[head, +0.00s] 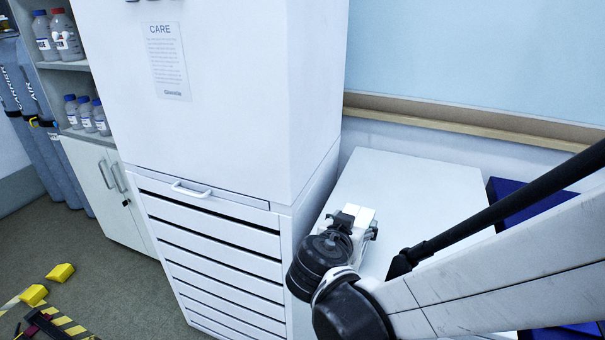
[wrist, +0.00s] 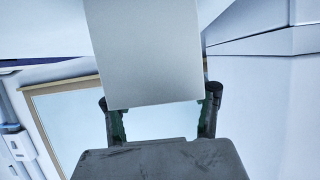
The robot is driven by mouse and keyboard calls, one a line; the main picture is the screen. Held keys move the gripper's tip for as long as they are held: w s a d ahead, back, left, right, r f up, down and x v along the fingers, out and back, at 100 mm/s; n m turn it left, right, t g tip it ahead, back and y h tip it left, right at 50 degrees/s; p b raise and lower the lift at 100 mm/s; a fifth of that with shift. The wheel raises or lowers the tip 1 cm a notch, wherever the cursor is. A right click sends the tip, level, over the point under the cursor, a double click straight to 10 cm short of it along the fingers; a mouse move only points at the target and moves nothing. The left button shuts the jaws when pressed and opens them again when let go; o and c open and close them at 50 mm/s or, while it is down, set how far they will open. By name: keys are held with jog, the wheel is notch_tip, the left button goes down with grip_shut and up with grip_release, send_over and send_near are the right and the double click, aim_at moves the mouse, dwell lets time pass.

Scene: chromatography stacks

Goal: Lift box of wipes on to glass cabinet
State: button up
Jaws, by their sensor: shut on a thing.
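My gripper (head: 347,228) is above the white flat top at the centre right of the head view, beside the tall white cabinet. In the wrist view my gripper (wrist: 158,97) has a finger on each side of a plain pale box (wrist: 143,50), which I take as the box of wipes, and is shut on it. Only a small white part of the box (head: 361,214) shows past my gripper in the head view; the rest is hidden. I cannot make out which piece is the glass cabinet.
The tall white cabinet (head: 215,95) bears a CARE notice and stands above several white drawers (head: 215,260). The white flat top (head: 410,180) looks mostly clear. A dark blue object (head: 505,190) lies at its right. Shelves at the far left hold several bottles (head: 66,35).

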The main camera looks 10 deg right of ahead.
jog(key=shift+c, duration=0.8)
notch_tip(320, 180, up, 9)
jog(key=p, duration=0.3)
jog(key=w+r+n+t+y+p, duration=0.1)
jog(key=w+r+n+y+p, duration=0.2)
jog(key=w+p, duration=1.1)
notch_tip(320, 180, up, 2)
jog(key=shift+w+a+r+n+t+y, duration=0.2)
jog(key=shift+w+a+n+t+y, duration=0.1)
jog(key=shift+w+y, duration=0.15)
